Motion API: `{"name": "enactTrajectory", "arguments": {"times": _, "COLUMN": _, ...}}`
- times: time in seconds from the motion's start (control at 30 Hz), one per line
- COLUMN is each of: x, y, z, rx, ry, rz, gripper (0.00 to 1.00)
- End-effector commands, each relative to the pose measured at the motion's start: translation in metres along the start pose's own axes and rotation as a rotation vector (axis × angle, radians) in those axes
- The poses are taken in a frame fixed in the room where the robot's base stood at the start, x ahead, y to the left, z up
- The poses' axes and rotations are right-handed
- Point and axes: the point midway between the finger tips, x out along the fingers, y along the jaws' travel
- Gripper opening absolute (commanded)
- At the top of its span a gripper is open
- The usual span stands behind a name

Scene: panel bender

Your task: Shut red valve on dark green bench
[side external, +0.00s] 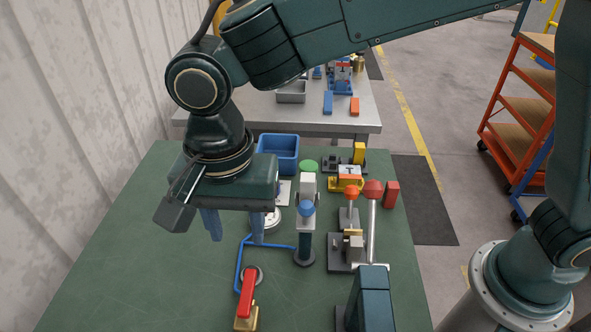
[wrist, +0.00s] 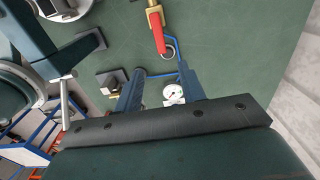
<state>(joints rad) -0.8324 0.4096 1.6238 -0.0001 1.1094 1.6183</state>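The red valve (side external: 247,296) has a long red lever on a brass body at the near edge of the dark green bench (side external: 130,270). In the wrist view its lever (wrist: 157,32) shows at top centre, ahead of the fingertips, with the brass body partly cut off by the frame edge. My gripper (side external: 237,236) is above the bench, behind the valve and apart from it. Its two blue fingers are spread with nothing held between them, as the wrist view also shows (wrist: 160,80). A blue pipe (side external: 240,265) runs from near the valve towards the gauge area.
A white round gauge (wrist: 173,94) lies below the fingers in the wrist view. Right of the gripper stand a grey post with a blue knob (side external: 306,215) and toggle clamps (side external: 350,225). A blue bin (side external: 279,150) sits behind. The bench's left side is clear.

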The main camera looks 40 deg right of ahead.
Motion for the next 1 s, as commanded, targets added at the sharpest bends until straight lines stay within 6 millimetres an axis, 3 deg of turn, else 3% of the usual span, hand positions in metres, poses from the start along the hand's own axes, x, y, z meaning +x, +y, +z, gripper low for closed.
{"name": "enactTrajectory", "arguments": {"times": 0.7, "x": 0.098, "y": 0.001, "z": 0.0, "rx": 0.0, "ry": 0.0, "rz": 0.003, "gripper": 0.4}}
{"name": "enactTrajectory", "arguments": {"times": 1.0, "x": 0.126, "y": 0.0, "z": 0.0, "rx": -0.001, "ry": 0.0, "rz": 0.0, "gripper": 0.4}}
